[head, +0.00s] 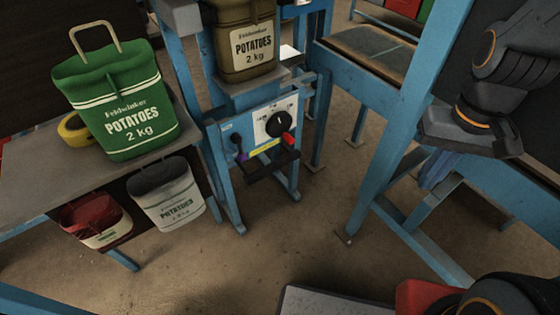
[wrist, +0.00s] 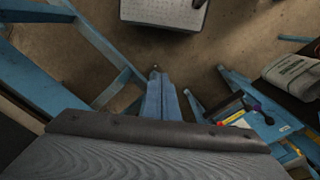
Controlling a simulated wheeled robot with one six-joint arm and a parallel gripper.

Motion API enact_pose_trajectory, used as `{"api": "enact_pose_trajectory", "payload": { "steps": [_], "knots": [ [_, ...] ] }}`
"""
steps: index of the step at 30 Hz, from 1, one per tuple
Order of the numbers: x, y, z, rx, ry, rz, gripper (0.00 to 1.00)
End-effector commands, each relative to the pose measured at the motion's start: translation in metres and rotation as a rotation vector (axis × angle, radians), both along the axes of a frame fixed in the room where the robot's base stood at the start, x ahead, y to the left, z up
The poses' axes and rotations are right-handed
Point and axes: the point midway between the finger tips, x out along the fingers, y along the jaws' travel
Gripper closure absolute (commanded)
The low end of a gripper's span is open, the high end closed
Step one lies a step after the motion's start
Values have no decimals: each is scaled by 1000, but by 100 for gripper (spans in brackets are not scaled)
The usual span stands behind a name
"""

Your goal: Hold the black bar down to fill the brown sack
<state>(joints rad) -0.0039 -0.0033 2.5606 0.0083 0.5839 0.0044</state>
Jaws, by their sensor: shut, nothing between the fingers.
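The brown sack (head: 247,48) hangs upright under the blue filling stand at the top centre of the head view. Its top is cut off by the frame edge. The black bar (head: 271,163) sticks out low on the stand, below a panel with a black dial. The bar also shows at the right of the wrist view (wrist: 226,107). My gripper (head: 440,143) is at the upper right of the head view, shut and empty. It is well to the right of the bar and apart from it. Its fingertips do not show clearly.
A green sack (head: 118,105) stands on the left table; a white sack (head: 170,200) and a red sack (head: 97,220) are below it. A blue frame post (head: 397,150) rises between my gripper and the stand. A wide dark slab (wrist: 150,160) fills the wrist view's bottom.

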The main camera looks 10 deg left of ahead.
Motion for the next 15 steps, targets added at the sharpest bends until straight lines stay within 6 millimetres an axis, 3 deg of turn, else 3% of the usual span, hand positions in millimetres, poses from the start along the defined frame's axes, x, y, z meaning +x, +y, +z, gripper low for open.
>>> {"api": "enact_pose_trajectory", "payload": {
  "steps": [4, 8, 11, 15],
  "knots": [
    [13, 3, -14, -7, -27, 27, 100],
    [54, 16, -56, -23, -127, 117, 100],
    [99, 41, -102, -22, -252, 235, 100],
    [156, 99, -165, 28, -450, 420, 100]
  ]
}}
